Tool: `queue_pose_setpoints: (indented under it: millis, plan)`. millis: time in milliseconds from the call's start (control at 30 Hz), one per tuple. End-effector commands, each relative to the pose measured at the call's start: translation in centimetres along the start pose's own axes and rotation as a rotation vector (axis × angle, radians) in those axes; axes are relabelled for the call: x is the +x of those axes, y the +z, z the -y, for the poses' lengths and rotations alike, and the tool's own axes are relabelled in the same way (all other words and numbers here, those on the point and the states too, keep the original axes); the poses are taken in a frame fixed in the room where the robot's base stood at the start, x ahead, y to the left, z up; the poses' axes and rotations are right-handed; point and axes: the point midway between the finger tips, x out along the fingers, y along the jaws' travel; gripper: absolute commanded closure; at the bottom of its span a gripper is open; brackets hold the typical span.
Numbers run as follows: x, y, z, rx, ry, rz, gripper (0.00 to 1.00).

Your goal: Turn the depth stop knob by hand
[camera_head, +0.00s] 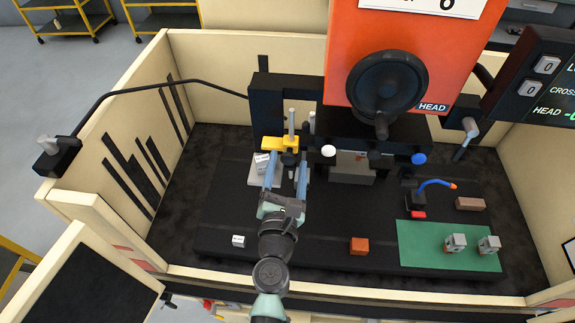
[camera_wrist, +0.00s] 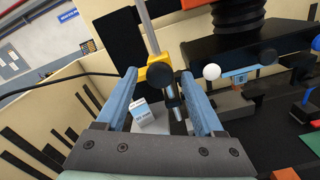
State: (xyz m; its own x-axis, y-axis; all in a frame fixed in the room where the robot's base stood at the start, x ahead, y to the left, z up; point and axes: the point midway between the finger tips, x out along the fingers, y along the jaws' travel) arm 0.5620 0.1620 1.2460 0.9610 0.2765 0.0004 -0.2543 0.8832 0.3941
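A round black knob (camera_wrist: 160,74) sits on a yellow clamp (camera_head: 278,143) on an upright metal rod (camera_head: 291,122). I take it to be the depth stop knob. The clamp also shows in the wrist view (camera_wrist: 155,63). My gripper (camera_head: 288,158) is open, with its two blue fingers pointing at the clamp. In the wrist view the knob appears between the fingertips, with a gap visible on both sides. How far the fingertips reach along the knob's depth is hard to tell. In the head view the knob is partly hidden.
A white labelled block (camera_wrist: 150,115) stands below and beyond the fingers. The orange machine head (camera_head: 400,55) with a black handwheel (camera_head: 388,85) rises to the right. White (camera_head: 328,151) and blue (camera_head: 418,158) ball knobs are right of my gripper. A green mat (camera_head: 420,257) lies front right.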

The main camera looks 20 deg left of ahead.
Motion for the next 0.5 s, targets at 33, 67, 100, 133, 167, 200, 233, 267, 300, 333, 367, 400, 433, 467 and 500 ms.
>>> queue_pose_setpoints:
  millis: [33, 67, 100, 133, 167, 200, 233, 267, 300, 333, 367, 400, 433, 467, 500]
  plan:
    - [0.0, 0.0, 0.0, 0.001, 0.000, 0.000, 0.31]
    - [0.0, 0.0, 0.0, 0.001, 0.000, 0.000, 0.31]
    - [0.0, 0.0, 0.0, 0.002, 0.000, 0.000, 0.31]
    - [0.0, 0.0, 0.0, 0.002, 0.000, 0.000, 0.31]
    - [0.0, 0.0, 0.0, 0.002, 0.000, 0.000, 0.31]
    - [0.0, 0.0, 0.0, 0.002, 0.000, 0.000, 0.31]
    - [-0.1, 0.0, 0.0, 0.003, 0.000, 0.000, 0.31]
    - [-0.2, -0.1, 0.0, 0.003, 0.000, -0.001, 0.31]
    - [-0.5, -0.1, 0.0, 0.004, 0.000, -0.001, 0.31]
    - [-0.7, -0.1, 0.0, 0.005, 0.000, -0.001, 0.31]
    - [-1.0, -0.1, 0.0, 0.005, 0.000, -0.001, 0.31]
    - [-1.4, -0.1, 0.0, 0.005, -0.001, -0.002, 0.31]
    - [-1.7, -0.1, 0.0, 0.005, -0.001, -0.001, 0.31]
    - [-2.1, -0.1, 0.0, 0.004, -0.001, -0.001, 0.31]
    - [-2.5, -0.1, 0.0, 0.004, -0.001, -0.001, 0.31]
